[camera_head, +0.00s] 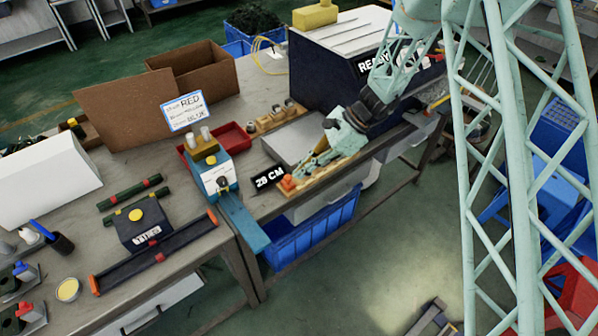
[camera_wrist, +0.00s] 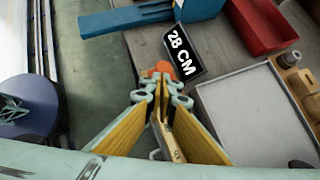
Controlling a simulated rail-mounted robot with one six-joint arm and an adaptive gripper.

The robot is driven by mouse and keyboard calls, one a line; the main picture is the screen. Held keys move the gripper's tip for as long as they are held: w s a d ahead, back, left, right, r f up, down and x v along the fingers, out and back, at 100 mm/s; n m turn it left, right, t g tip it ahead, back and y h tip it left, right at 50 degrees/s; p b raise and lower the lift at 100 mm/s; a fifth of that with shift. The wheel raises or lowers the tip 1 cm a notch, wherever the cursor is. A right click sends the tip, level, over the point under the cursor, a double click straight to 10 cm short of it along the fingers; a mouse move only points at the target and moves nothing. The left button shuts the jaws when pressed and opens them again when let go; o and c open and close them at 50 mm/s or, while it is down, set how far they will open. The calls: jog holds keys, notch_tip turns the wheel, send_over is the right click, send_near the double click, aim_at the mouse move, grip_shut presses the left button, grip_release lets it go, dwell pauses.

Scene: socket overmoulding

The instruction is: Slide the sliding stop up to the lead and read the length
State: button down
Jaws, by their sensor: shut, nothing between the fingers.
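The measuring board (camera_head: 345,168) is a light wooden strip along the table's front edge. The orange sliding stop (camera_head: 288,183) is at its left end, and shows in the wrist view (camera_wrist: 158,70) just beyond my fingertips. A black sign reading "28 CM" (camera_head: 269,177) stands beside that end; it is also in the wrist view (camera_wrist: 180,52). My gripper (camera_head: 304,172) is shut and empty, pointing down over the board close to the stop. Whether it touches the stop I cannot tell. The yellow-padded fingers (camera_wrist: 157,92) hide much of the board. I cannot make out a lead.
A blue and white device (camera_head: 215,176) with a blue arm stands left of the sign. A red tray (camera_head: 230,138) and a grey plate (camera_head: 296,140) lie behind. A dark machine marked READY (camera_head: 330,75) stands at the back right. Blue crates (camera_head: 310,232) sit below the table.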

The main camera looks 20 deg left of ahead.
jog(key=shift+w+d+r, duration=0.1)
jog(key=shift+w+d, duration=0.2)
jog(key=shift+d, duration=0.1)
jog(key=shift+w+d+r, duration=0.35)
jog(key=shift+w+d, duration=0.3)
jog(key=shift+d, duration=0.2)
jog(key=p+v, duration=0.1)
jog(key=v, duration=0.8)
jog(key=shift+r+p, duration=0.15)
jog(key=shift+p, duration=0.2)
jog(key=shift+d, duration=0.15)
jog(key=shift+r, duration=0.1)
